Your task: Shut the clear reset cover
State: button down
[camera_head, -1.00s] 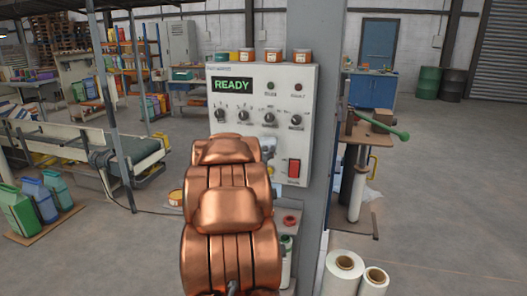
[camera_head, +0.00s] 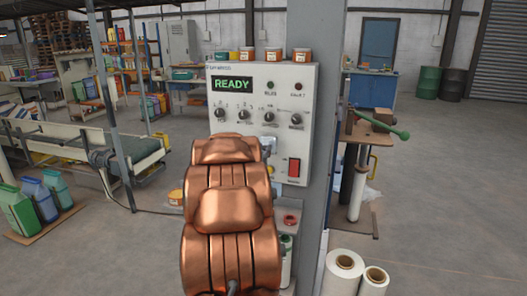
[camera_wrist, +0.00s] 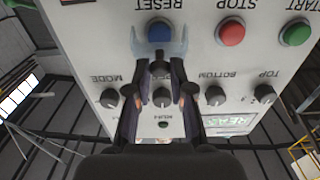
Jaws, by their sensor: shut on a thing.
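The clear reset cover (camera_wrist: 178,47) is in the wrist view, which shows the panel upside down. It is a see-through piece at the blue RESET button (camera_wrist: 159,31), with its sides spread around the button. The cover's exact tilt is hard to tell.
The control panel (camera_head: 304,98) shows a green READY display (camera_head: 232,85), with a row of black knobs below. A red STOP button (camera_wrist: 230,33) and a green START button (camera_wrist: 295,33) sit beside RESET.

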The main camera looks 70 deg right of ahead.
jog(key=f+h+b, duration=0.1)
jog(key=h+b, duration=0.1)
jog(key=b, duration=0.2)
jog(key=d+f+h+b, duration=0.1)
jog(key=b, duration=0.3)
jog(key=f+h+b, duration=0.1)
jog(key=h+b, duration=0.1)
jog(key=b, duration=0.2)
jog(key=shift+w+d+f+t+h+b, duration=0.1)
jog(key=shift+d+f+t+h+b, duration=0.2)
jog(key=shift+d+f+b, duration=0.1)
jog(key=shift+d+b, duration=0.1)
jog(key=shift+b, duration=0.2)
jog(key=c, duration=1)
grip_release()
jog(key=shift+c, duration=0.2)
jog(key=v, duration=1.2)
jog(key=shift+f, duration=0.25)
jog(key=shift+d, duration=0.15)
